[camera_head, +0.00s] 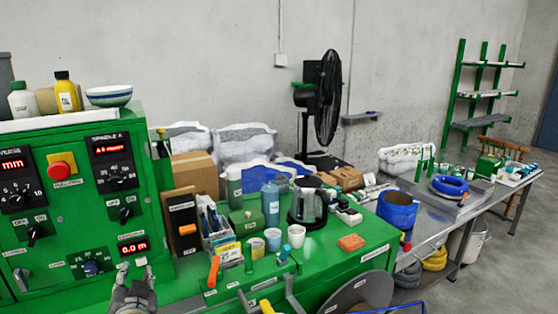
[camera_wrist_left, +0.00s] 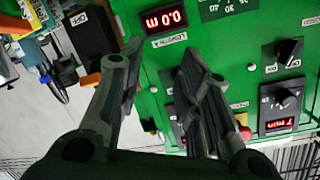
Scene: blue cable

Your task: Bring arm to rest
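My left gripper (camera_head: 132,267) is at the lower left of the head view, in front of the green machine (camera_head: 75,215). In the left wrist view the two fingers of the left gripper (camera_wrist_left: 160,62) stand apart with nothing between them. The machine's panel with a red "0.0 m" display (camera_wrist_left: 165,18) is behind the fingers; I cannot tell whether they touch it. A coil of blue cable (camera_head: 449,185) lies on the metal table at the right. My right gripper is not in view.
The green bench (camera_head: 335,265) holds several cups, a glass kettle (camera_head: 307,204), a box of cards (camera_head: 217,228) and an orange block (camera_head: 351,243). A blue roll (camera_head: 397,209) stands at its right. A grey disc (camera_head: 362,293) is at the front. A black fan (camera_head: 327,97) stands behind.

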